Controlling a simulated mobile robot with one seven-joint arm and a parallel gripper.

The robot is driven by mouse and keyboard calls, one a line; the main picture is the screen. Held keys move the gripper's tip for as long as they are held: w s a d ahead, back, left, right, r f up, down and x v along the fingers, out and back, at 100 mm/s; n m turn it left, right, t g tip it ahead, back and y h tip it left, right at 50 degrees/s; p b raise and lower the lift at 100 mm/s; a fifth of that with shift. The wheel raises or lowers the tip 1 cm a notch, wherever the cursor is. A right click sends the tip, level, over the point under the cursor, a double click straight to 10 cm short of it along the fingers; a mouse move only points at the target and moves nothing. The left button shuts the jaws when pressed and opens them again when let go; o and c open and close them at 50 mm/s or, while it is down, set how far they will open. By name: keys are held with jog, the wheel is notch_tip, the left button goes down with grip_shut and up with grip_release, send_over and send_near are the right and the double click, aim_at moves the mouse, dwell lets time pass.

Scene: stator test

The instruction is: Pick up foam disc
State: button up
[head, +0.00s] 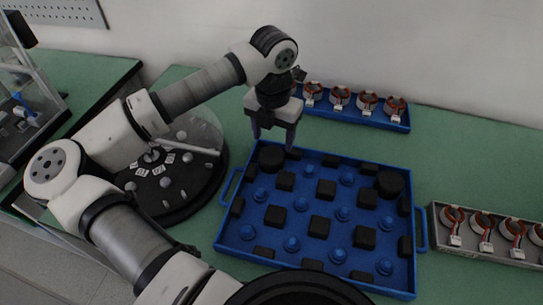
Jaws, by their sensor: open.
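A blue tray (229,228) with handles lies on the green table. Two black round pieces that look like foam discs are in it: one left disc (271,160) in the far left corner and one right disc (390,184) near the far right corner. My gripper (273,146) is open and points down over the far left corner of the tray. Its fingers are apart, just above or around the left disc; I cannot tell whether they touch it. The fingers hide a little of the tray's far edge.
The tray also holds several black blocks (322,227) and blue pegs (291,244). Behind it stands a blue rack (390,122) of copper-wound stators; a grey box (470,248) of them is at right. A black round fixture (198,190) with a clear cover is at left.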

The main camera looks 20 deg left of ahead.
aim_at(272, 154)
jog(key=shift+f+p, duration=1.1)
jog(key=shift+f, duration=1.8)
jog(key=c, duration=0.6)
